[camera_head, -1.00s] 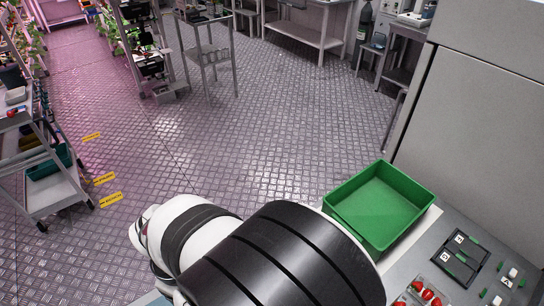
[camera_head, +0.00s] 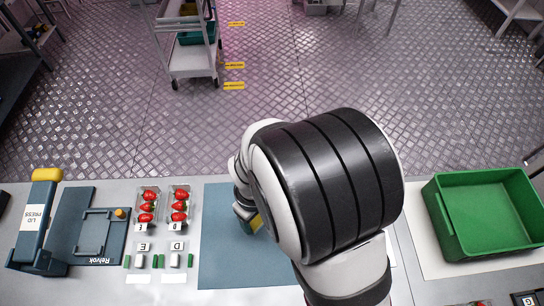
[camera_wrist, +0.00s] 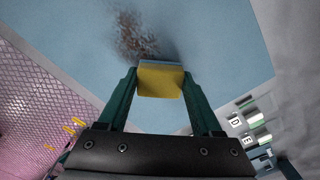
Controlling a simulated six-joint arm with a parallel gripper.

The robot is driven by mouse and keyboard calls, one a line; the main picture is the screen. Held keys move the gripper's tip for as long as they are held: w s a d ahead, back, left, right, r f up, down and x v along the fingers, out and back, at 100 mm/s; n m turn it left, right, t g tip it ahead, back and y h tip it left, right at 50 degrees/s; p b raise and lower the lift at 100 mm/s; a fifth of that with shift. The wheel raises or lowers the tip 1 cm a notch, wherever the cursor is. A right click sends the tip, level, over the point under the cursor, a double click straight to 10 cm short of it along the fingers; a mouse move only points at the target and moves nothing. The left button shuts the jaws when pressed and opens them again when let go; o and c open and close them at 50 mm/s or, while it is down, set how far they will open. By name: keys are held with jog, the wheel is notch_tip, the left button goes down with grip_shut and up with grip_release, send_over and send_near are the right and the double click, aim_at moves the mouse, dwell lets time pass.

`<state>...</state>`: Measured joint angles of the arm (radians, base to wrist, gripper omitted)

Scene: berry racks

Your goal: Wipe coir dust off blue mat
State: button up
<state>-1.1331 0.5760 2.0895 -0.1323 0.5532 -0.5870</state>
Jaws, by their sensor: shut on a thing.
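The blue mat (camera_head: 222,262) lies on the grey bench, partly hidden behind my arm in the head view. It fills much of the wrist view (camera_wrist: 225,45). A patch of brown coir dust (camera_wrist: 137,36) lies on the mat just beyond the sponge in the wrist view; my arm hides it in the head view. My gripper (camera_wrist: 160,86) is shut on a yellow sponge (camera_wrist: 161,82) with a blue-grey layer. The sponge also shows in the head view (camera_head: 257,222), over the mat. I cannot tell whether it touches the mat.
Left of the mat are two punnets of strawberries (camera_head: 149,206) (camera_head: 179,206), with small labelled items in front. A lid press (camera_head: 40,222) stands farther left. A green tray (camera_head: 485,240) sits at the right. A wheeled cart (camera_head: 193,72) stands beyond the bench.

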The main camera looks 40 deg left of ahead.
jog(key=shift+f, duration=0.8)
jog(key=shift+w+d+f, duration=0.3)
jog(key=shift+w+f, duration=0.05)
jog(key=shift+f, duration=0.1)
jog(key=shift+c, duration=0.6)
jog(key=shift+w+d+f, duration=0.15)
jog(key=shift+w+d, duration=3.55)
jog(key=shift+s+a, duration=3.8)
jog(key=shift+a, duration=0.55)
jog(key=shift+w, duration=0.3)
jog(key=shift+w+d, duration=3.85)
jog(key=shift+s+a, duration=4.05)
jog(key=shift+d+r, duration=0.1)
jog(key=shift+r, duration=3.95)
jog(key=shift+w, duration=0.1)
